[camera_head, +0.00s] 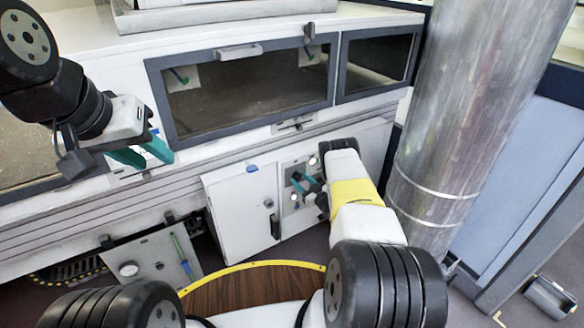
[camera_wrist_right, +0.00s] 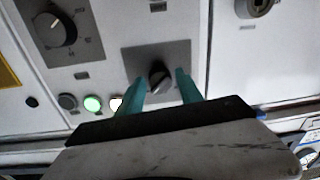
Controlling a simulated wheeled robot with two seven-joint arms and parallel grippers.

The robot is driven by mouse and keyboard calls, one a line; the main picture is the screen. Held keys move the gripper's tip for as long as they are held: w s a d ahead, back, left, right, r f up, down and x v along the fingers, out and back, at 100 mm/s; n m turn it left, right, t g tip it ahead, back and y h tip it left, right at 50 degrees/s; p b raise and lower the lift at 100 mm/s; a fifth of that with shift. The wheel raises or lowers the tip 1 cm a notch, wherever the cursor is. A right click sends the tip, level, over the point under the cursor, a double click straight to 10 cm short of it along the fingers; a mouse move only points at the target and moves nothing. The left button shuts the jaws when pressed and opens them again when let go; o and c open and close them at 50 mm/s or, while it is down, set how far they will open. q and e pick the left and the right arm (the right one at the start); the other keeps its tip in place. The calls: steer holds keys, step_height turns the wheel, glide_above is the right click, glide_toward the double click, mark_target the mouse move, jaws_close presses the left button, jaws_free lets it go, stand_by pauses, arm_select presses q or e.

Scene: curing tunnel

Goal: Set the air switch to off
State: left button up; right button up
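A black rotary knob (camera_wrist_right: 157,74) sits on a grey square plate (camera_wrist_right: 176,54) on the white panel; its label is too small to read, so I cannot tell for sure that it is the air switch. My right gripper (camera_wrist_right: 160,79) is open in the right wrist view, one teal finger at each side of the knob, with gaps visible. In the head view my right gripper (camera_head: 306,184) is at the control panel (camera_head: 289,171), partly hidden by its own arm. My left gripper (camera_head: 142,152) is open and empty in front of the machine, far left of the panel.
A larger dial (camera_wrist_right: 56,28) with a scale is at the upper left, above a row of round buttons, one lit green (camera_wrist_right: 92,103). A round lock-like fitting (camera_wrist_right: 254,7) is at upper right. A white cabinet door (camera_head: 241,213) and a thick metal duct (camera_head: 470,110) flank the panel.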

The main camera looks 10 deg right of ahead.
jaws_close()
steer(key=shift+n, duration=0.3)
steer(key=n, duration=1.2)
steer(key=n+h, duration=0.1)
steer(key=n, duration=0.5)
steer(key=shift+r, duration=0.3)
steer(key=shift+n, duration=0.4)
